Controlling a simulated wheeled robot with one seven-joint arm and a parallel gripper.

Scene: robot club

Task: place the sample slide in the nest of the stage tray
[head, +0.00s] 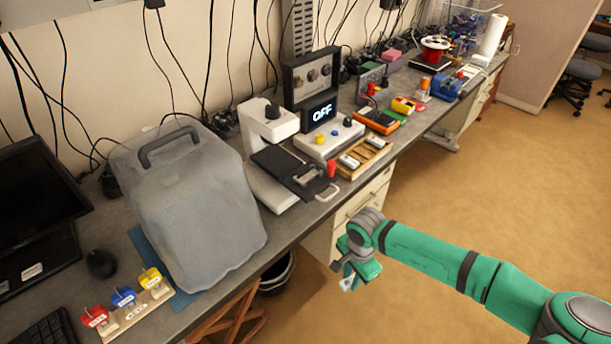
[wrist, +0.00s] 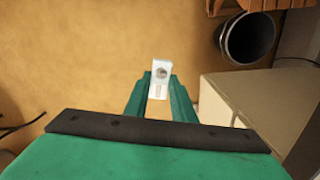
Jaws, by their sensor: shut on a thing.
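My gripper (head: 350,280) hangs over the floor in front of the bench, clear of its edge. It is shut on the sample slide (wrist: 159,77), a small whitish piece with a round grey spot, held between the green fingertips in the wrist view. In the head view only a small pale end of it shows below the fingers. The stage tray (head: 290,172) is a dark plate on the white instrument (head: 269,125), up and to the left of my gripper. A grey fitting lies on the tray; I cannot make out the nest clearly.
A wooden tray (head: 377,160) with white pieces stands right of the stage tray. A red knob (head: 331,168) and pale handle are at the tray's front. A grey covered case (head: 190,205) stands on the left. A dark bin (wrist: 248,38) is below.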

